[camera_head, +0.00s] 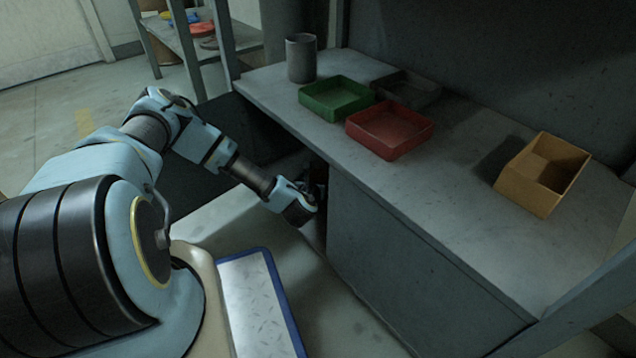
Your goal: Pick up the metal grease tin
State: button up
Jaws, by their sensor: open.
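A grey cylinder (301,58) stands upright at the far left end of the grey bench top. It looks like the metal grease tin, but I cannot read any marking on it. My gripper (318,187) is at the end of my arm, low by the bench's front side and below the level of its top. It is dark there and the fingers are hard to make out. My gripper is open, well apart from the grey cylinder, which is farther back and higher. I see nothing held.
On the bench (455,215) are a green tray (335,112), a red tray (390,148), a dark grey tray (408,88) and a tilted-looking yellow bin (541,190). The bench front edge lies beside my gripper. A shelf (190,40) with coloured items stands at the back left.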

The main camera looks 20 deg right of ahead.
jog(key=shift+c, duration=0.4)
jog(key=c, duration=1.2)
jog(key=shift+r, duration=0.15)
jog(key=shift+c, duration=0.2)
